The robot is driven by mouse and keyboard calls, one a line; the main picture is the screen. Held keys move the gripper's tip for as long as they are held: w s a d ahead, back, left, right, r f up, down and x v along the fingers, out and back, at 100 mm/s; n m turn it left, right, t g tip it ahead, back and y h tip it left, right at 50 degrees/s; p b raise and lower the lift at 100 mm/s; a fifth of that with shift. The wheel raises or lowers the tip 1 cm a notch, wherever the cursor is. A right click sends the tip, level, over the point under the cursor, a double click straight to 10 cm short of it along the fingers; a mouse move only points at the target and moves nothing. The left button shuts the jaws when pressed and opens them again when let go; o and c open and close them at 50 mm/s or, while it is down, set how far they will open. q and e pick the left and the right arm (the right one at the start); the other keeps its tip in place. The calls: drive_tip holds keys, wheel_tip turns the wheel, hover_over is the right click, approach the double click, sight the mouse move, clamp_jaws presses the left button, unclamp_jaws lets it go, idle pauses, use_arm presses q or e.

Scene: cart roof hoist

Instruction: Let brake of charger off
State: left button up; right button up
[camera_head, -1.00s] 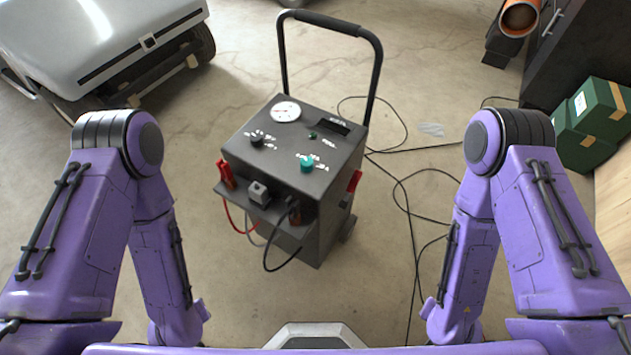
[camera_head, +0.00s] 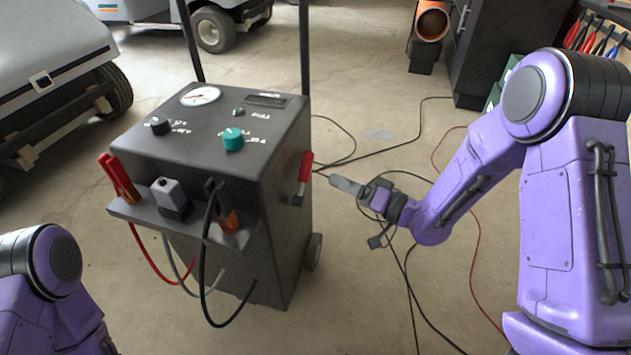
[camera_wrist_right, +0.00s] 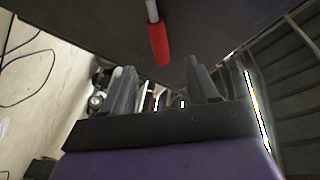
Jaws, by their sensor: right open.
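The charger (camera_head: 215,150) is a dark grey box on wheels with a gauge and knobs on its sloped top. Its brake lever (camera_head: 306,166) has a red grip and stands roughly upright on the right side wall. In the right wrist view the red grip (camera_wrist_right: 158,42) hangs from a light rod, ahead of and between the fingers. My right gripper (camera_head: 353,211) is open and empty, a short way right of the lever and apart from it. Its two spread fingers show in the wrist view (camera_wrist_right: 160,75). My left gripper is out of view; only part of that arm shows.
Red and black clamps (camera_head: 120,178) with cables hang at the charger's front shelf. Loose cables (camera_head: 405,265) lie on the floor to its right. A grey cart (camera_head: 50,60) stands at left. A dark cabinet (camera_head: 490,50) stands at the back right.

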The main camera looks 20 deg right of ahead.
sight(311, 170)
drive_tip(key=b+x, duration=0.1)
drive_tip(key=x, duration=0.7)
clamp_jaws()
